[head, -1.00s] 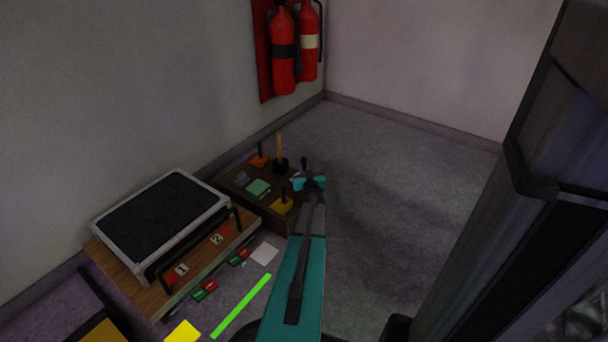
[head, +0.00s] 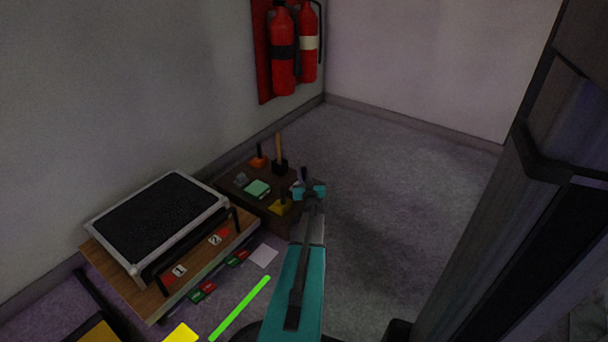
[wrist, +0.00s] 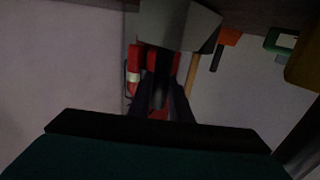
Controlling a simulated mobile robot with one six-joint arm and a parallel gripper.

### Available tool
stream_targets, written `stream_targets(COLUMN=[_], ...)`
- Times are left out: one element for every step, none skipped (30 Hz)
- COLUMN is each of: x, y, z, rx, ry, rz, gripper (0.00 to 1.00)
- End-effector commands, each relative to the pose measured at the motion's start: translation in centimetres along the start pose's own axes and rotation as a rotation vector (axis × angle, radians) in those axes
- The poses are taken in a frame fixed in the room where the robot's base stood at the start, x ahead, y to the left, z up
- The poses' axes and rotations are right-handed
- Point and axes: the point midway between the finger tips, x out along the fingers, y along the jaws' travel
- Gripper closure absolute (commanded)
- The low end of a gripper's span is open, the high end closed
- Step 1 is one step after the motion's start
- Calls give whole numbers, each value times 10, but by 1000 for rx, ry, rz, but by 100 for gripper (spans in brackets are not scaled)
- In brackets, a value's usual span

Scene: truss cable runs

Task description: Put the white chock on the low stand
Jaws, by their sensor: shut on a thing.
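My gripper (head: 309,190) is at the right edge of a low dark brown stand (head: 242,201), on the floor by the left wall. In the head view the teal gripper body mostly hides the chock. The stand bears a green block (head: 257,188), a yellow-based piece (head: 280,207), an orange-based piece (head: 258,160) and a small grey piece (head: 241,179). I cannot tell the gap between chock and stand.
A tall wooden handle in a black base (head: 279,160) rises at the stand's back. A wooden bench with a black-topped case (head: 160,215) stands nearer. Fire extinguishers (head: 284,55) hang on the wall. Open floor (head: 400,190) lies to the right.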

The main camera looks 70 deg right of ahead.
Motion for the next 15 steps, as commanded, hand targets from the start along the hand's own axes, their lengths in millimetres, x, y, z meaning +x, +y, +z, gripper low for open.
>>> stream_targets(x=[0, 0, 0, 0, 0, 0, 0, 0, 0, 0, 0, 0, 0, 0, 0], y=[0, 0, 0, 0, 0, 0, 0, 0, 0, 0, 0, 0, 0, 0, 0], z=[0, 1, 2, 2, 4, 3, 3, 3, 3, 3, 3, 3, 3, 3, 3], rx=[0, 0, 0, 1, 0, 0, 0, 0, 0, 0, 0, 0, 0, 0, 0], ry=[2, 2, 2, 2, 0, 0, 0, 0, 0, 0, 0, 0, 0, 0, 0], rz=[0, 0, 0, 0, 0, 0, 0, 0, 0, 0, 0, 0, 0, 0, 0], gripper=[100, 100, 100, 100, 81, 74, 69, 64, 64, 64, 64, 64, 64, 64, 64])
